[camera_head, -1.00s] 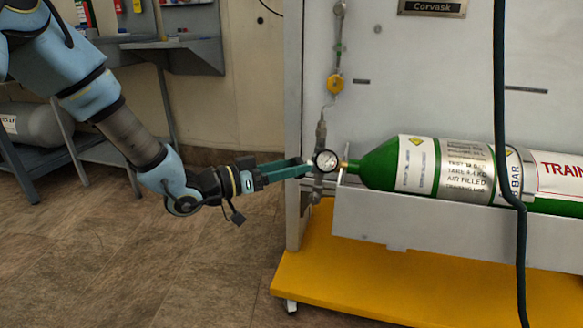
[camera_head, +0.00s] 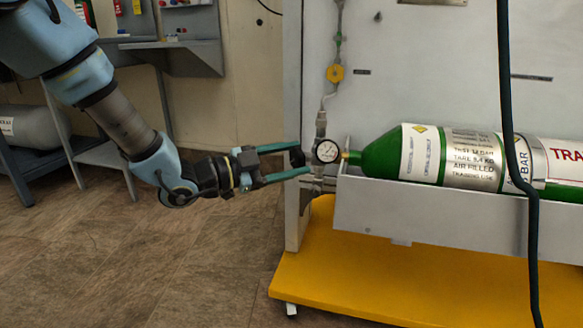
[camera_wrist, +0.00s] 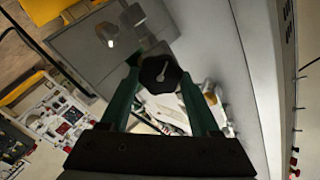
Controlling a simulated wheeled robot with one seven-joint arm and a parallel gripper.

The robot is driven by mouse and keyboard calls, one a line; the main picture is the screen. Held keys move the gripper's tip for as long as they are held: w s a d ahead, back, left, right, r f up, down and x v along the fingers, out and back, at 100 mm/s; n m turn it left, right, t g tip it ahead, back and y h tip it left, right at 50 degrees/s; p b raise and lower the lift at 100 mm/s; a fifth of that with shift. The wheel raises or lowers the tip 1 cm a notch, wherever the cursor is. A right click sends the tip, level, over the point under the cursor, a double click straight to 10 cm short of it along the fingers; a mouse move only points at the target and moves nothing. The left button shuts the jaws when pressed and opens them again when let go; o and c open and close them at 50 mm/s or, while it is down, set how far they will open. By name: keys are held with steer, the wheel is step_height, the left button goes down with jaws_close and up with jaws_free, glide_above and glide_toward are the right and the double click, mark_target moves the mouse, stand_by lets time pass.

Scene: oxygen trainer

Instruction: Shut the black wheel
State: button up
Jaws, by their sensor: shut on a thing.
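The black wheel (camera_wrist: 160,73) is a dark, many-sided knob with a pale mark on its face. In the wrist view it sits between the two green fingers of my gripper (camera_wrist: 160,82), which are shut on it. In the head view the black wheel (camera_head: 297,155) shows as a small dark shape at the fingertips, just left of the round gauge. My gripper (camera_head: 298,160) reaches it from the left, with its fingers one above the other. The wheel's stem is mostly hidden.
A white-faced gauge (camera_head: 327,151) is close right of the fingertips, beside the green cylinder (camera_head: 383,157) in its grey trough (camera_head: 380,213). A yellow knob (camera_head: 335,73) is on the pipe above. A dark hose (camera_head: 512,110) hangs at right. The floor below my arm is clear.

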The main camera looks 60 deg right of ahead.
steer(key=m+b, duration=0.4)
steer(key=f+m+b, duration=0.1)
steer(key=m+b, duration=0.1)
steer(key=shift+s+a+m, duration=0.1)
steer(key=shift+m, duration=0.2)
steer(key=m+b, duration=0.3)
steer(key=b, duration=0.1)
steer(key=m+b, duration=0.2)
steer(key=m, duration=0.1)
steer(key=shift+b, duration=0.4)
steer(key=m, duration=0.2)
steer(key=shift+m+b, duration=0.35)
steer(key=shift+m, duration=0.05)
steer(key=m, duration=0.3)
steer(key=shift+m, duration=0.4)
steer(key=m, duration=0.6)
steer(key=shift+w, duration=0.2)
steer(key=o, duration=1.4)
steer(key=shift+m, duration=0.3)
steer(key=shift+c, duration=0.2)
